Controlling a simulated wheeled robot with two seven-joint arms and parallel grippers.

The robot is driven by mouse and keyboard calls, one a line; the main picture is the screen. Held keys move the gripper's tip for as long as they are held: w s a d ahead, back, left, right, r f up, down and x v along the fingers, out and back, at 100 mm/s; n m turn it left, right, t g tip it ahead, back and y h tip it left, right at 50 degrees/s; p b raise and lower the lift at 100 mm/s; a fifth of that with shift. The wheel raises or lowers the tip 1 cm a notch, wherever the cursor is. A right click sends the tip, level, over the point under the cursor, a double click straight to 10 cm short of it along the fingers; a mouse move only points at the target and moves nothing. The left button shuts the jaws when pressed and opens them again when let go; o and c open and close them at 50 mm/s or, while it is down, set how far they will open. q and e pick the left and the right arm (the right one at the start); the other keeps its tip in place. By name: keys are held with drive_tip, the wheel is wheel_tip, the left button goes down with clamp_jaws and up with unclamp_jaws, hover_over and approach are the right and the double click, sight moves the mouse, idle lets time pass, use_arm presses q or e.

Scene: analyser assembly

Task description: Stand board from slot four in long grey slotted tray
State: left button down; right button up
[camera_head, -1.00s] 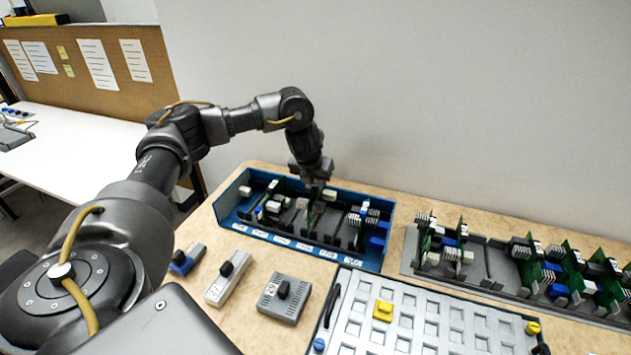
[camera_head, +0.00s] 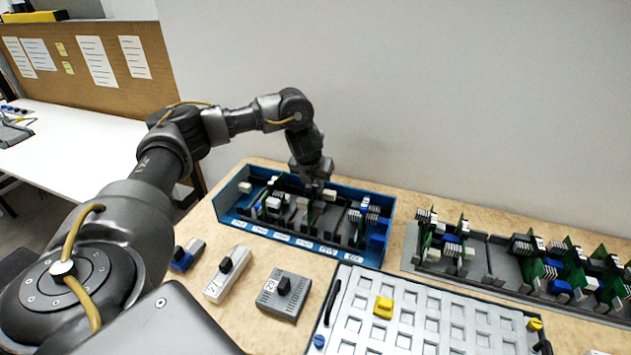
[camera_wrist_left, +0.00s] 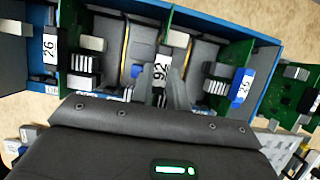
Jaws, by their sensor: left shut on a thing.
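My left gripper (camera_head: 316,187) reaches down into the blue slotted box (camera_head: 232,208) and is shut on a board. In the left wrist view the board, with a label reading 92 (camera_wrist_left: 160,72), is between the fingertips, edge-on and still among the box's dividers. Its lower part is hidden. Other boards stand on both sides, including one labelled 26 (camera_wrist_left: 49,48) and one with a blue block (camera_wrist_left: 242,88). The long grey slotted tray (camera_head: 490,285) stands at the right, with upright green boards at its left end and right part. My right gripper is not in view.
A white panel with square openings (camera_head: 345,318) and a yellow block (camera_head: 383,307) lies in front of the trays. Several small modules, including a grey one (camera_head: 284,295), lie in front of the blue box. A bare wall rises behind. Empty slots show mid-tray in the grey tray.

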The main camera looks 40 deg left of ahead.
use_arm(q)
drive_tip(key=shift+f+b, duration=0.7)
drive_tip(key=shift+f, duration=0.4)
idle(0.5)
drive_tip(key=c, duration=1.3)
unclamp_jaws()
drive_tip(key=shift+o, duration=0.7)
drive_tip(key=shift+r+p, duration=1.95)
drive_tip(key=shift+p, duration=0.1)
drive_tip(key=shift+r, duration=0.1)
wheel_tip(320, 180, up, 7)
drive_tip(key=p, duration=0.6)
